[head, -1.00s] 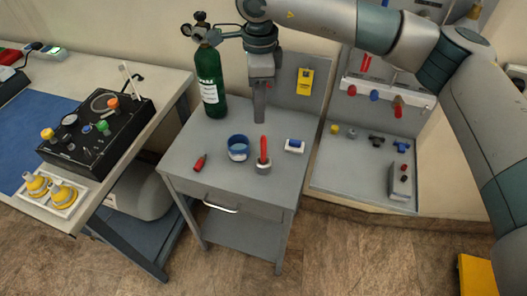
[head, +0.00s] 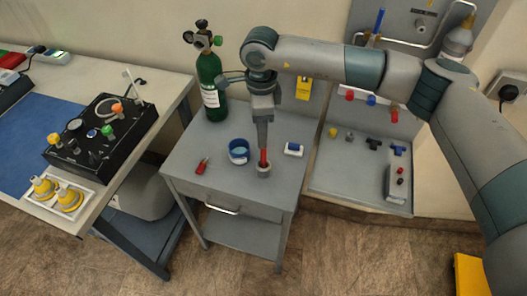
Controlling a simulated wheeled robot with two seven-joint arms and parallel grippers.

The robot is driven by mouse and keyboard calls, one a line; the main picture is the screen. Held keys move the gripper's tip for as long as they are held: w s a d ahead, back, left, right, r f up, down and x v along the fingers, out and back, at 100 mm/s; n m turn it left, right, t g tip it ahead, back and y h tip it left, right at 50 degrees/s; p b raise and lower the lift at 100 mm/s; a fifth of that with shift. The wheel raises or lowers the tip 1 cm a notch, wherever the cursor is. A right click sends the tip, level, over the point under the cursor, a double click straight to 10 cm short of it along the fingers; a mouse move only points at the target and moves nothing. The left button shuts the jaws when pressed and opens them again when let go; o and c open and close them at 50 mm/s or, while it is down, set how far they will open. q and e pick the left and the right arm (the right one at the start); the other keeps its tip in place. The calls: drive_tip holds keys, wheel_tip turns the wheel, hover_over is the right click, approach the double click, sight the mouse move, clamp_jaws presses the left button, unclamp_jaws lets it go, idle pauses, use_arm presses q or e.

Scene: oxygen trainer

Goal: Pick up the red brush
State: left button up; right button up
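The red brush (head: 264,159) stands upright in a small grey round holder (head: 264,171) near the front right of the grey cart top. My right gripper (head: 262,146) points straight down over it. Its fingertips are at the brush's upper part and hide its top. The fingers show edge-on, so I cannot tell whether they are apart or closed on the brush. My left gripper is not in view.
On the cart (head: 183,160) stand a blue-rimmed cup (head: 238,152), a small red tool (head: 202,165), a blue and white roll (head: 293,149) and a green gas cylinder (head: 210,85). A bench with a black valve panel (head: 90,150) is at left.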

sight(263, 153)
wheel_tip(263, 153, down, 4)
drive_tip(key=shift+r+p, duration=0.15)
drive_tip(key=shift+p, duration=0.55)
drive_tip(key=shift+f, duration=0.45)
drive_tip(key=shift+d+f+p, duration=0.1)
drive_tip(key=shift+f+p, duration=0.55)
drive_tip(key=shift+p, duration=0.3)
wheel_tip(263, 153, down, 3)
drive_tip(key=shift+d+r+p, duration=0.1)
drive_tip(key=shift+p, duration=0.75)
drive_tip(key=shift+f, duration=0.55)
clamp_jaws()
